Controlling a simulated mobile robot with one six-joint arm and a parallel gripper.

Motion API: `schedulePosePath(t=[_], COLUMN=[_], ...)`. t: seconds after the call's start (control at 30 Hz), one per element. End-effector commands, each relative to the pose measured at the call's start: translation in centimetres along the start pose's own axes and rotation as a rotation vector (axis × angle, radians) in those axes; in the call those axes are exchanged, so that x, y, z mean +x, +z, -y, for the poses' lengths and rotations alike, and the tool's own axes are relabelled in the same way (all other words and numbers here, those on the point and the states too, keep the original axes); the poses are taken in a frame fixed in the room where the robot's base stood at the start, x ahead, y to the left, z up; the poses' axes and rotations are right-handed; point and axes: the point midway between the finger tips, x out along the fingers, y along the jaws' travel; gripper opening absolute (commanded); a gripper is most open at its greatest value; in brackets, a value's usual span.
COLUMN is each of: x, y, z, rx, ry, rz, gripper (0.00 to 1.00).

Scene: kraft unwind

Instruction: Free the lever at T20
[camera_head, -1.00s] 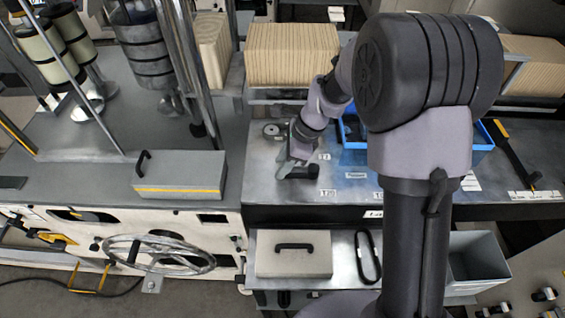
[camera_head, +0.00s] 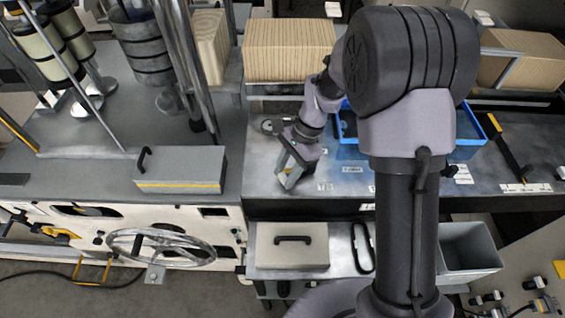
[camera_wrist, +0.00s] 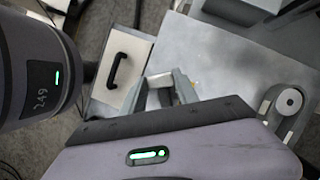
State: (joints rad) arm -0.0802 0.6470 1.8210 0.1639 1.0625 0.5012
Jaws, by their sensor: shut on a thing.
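My gripper (camera_head: 287,172) is low over the left part of the metal bench, left of the small white labels (camera_head: 325,187). It is shut on a grey piece that is mostly hidden between the fingers; I cannot tell for sure that this is the lever. In the wrist view my gripper (camera_wrist: 166,92) shows beyond the dark wrist edge. A round pale disc on a grey mount (camera_wrist: 289,102) lies to its right, apart from it. The disc (camera_head: 270,127) also shows behind my gripper in the head view. The lettering on the labels is too small to read surely.
A blue bin (camera_head: 348,150) stands right of my gripper. A grey box with a black handle (camera_head: 180,170) is on the left machine top. A pale handled drawer lid (camera_head: 290,257) sits below the bench edge. Stacked pale material (camera_head: 289,52) is behind.

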Motion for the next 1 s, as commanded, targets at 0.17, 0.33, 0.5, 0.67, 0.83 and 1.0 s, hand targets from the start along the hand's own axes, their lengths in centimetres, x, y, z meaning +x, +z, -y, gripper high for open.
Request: schedulePosePath(t=[0.17, 0.33, 0.5, 0.67, 0.83, 1.0], x=[-0.3, -0.4, -0.5, -0.6, -0.7, -0.7], y=[0.0, -0.3, -0.7, -1.0, -1.3, -1.5], z=[-1.3, -2.6, -3.5, -4.2, -4.7, -4.9], rx=[-0.152, -0.29, -0.41, -0.495, -0.557, -0.591], ry=[0.063, 0.12, 0.169, 0.204, 0.23, 0.244], rz=[0.0, 0.0, -0.001, -0.001, -0.001, -0.002], gripper=[0.0, 0.0, 0.0, 0.0, 0.0, 0.0])
